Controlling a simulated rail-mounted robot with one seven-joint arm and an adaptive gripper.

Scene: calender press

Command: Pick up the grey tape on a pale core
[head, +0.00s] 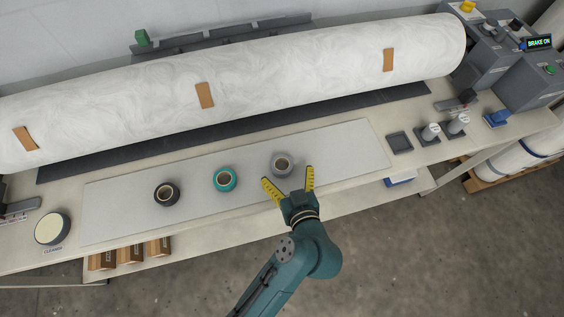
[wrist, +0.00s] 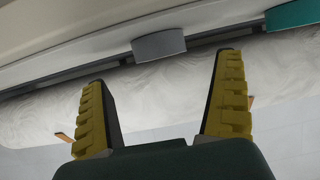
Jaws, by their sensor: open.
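The grey tape (head: 273,164), a roll with a paler ring around a dark centre, lies flat on the light grey mat (head: 340,140) on the bench. My gripper (head: 288,175) has two yellow ribbed fingers, spread wide and empty, at the mat's front edge. In the head view the fingertips point at the tape, which shows just beyond them. In the wrist view the grey tape (wrist: 159,45) shows side-on past the gap between the fingers (wrist: 165,68); neither finger visibly touches it. Whether the fingers are at its height is hard to tell.
A teal tape (head: 216,181) and a black tape (head: 158,195) lie to the left on the mat. The teal one shows at the wrist view's top right (wrist: 292,14). A large white roll (head: 250,70) spans behind. Small white spools (head: 431,132) stand right.

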